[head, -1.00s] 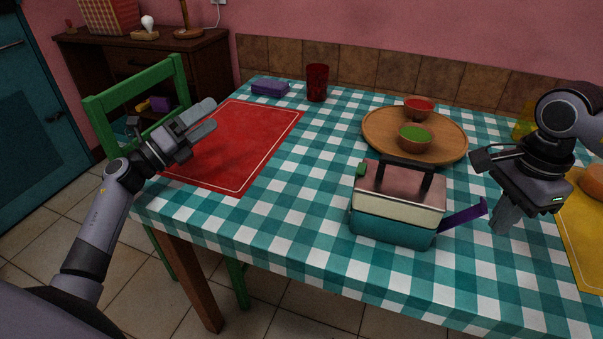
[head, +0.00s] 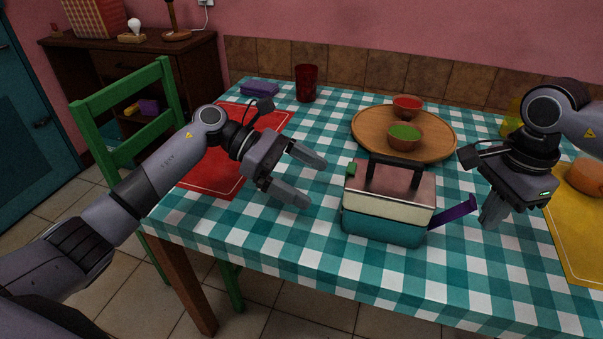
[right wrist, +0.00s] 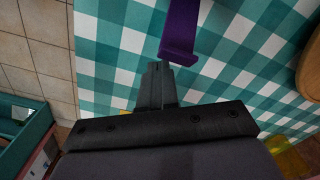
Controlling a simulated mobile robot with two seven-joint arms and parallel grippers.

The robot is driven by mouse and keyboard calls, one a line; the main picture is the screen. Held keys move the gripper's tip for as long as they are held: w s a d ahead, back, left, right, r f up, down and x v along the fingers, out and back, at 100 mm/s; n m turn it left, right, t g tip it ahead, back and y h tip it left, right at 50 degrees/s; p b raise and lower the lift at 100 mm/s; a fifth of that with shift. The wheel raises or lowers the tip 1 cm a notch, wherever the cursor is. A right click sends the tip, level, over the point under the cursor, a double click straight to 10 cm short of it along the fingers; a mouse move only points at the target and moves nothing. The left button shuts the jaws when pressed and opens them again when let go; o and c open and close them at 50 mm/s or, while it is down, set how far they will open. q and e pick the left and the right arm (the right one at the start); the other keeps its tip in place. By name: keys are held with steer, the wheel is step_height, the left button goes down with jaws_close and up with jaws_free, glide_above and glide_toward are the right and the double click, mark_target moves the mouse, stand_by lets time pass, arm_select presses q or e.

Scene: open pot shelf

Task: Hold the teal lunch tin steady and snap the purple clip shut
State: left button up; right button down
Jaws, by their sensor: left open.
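The lunch tin (head: 383,225) stands upright near the table's front edge, with a teal base, cream middle, brownish lid and dark top handle (head: 396,168). The purple clip (head: 455,212) sticks out from its right side, swung open and slanting up; it also shows in the right wrist view (right wrist: 181,35). A small green clip (head: 350,170) is at the tin's left. My left gripper (head: 315,182) is open, left of the tin and apart from it. My right gripper (head: 490,215) is shut and empty, just right of the purple clip's free end; its fingers show in the right wrist view (right wrist: 158,85).
A round wooden board (head: 440,146) with a red-filled bowl (head: 407,106) and a green-filled bowl (head: 404,137) lies behind the tin. A red mat (head: 212,172) is left, a yellow mat (head: 575,240) right. A dark red cup (head: 306,84) stands at the back.

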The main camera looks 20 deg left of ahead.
arm_select(q)
steer(key=x, duration=1.1)
steer(key=shift+d, duration=0.3)
steer(key=c, duration=0.8)
steer(key=shift+c, duration=0.2)
stand_by(1.0)
